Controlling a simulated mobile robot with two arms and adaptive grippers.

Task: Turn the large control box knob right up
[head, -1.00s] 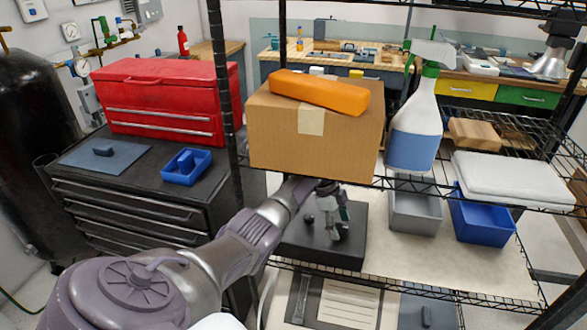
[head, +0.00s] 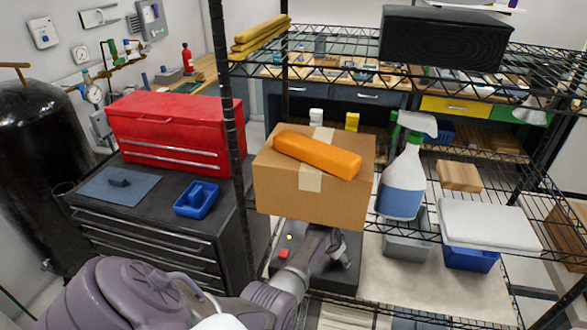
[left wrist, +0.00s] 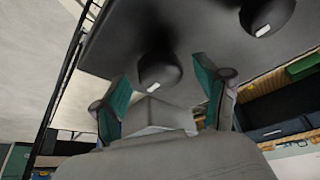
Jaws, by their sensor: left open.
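The dark control box (head: 347,278) sits on the shelf below the cardboard box, partly covered by my left arm. In the left wrist view its dark panel (left wrist: 125,35) carries two round dark knobs with white marks. One knob (left wrist: 160,70) lies between the fingertips of my left gripper (left wrist: 163,80); the other knob (left wrist: 268,16) is at the upper right, outside them. I cannot tell which knob is larger. My left gripper is open, its teal fingers apart on either side of the first knob with no clear contact. My right gripper is not in view.
A cardboard box (head: 275,190) with an orange case (head: 318,155) on it stands above the control box. A spray bottle (head: 402,190) and grey bin (head: 408,246) are to the right. A black shelf post (head: 232,130) and red toolbox (head: 170,125) are to the left.

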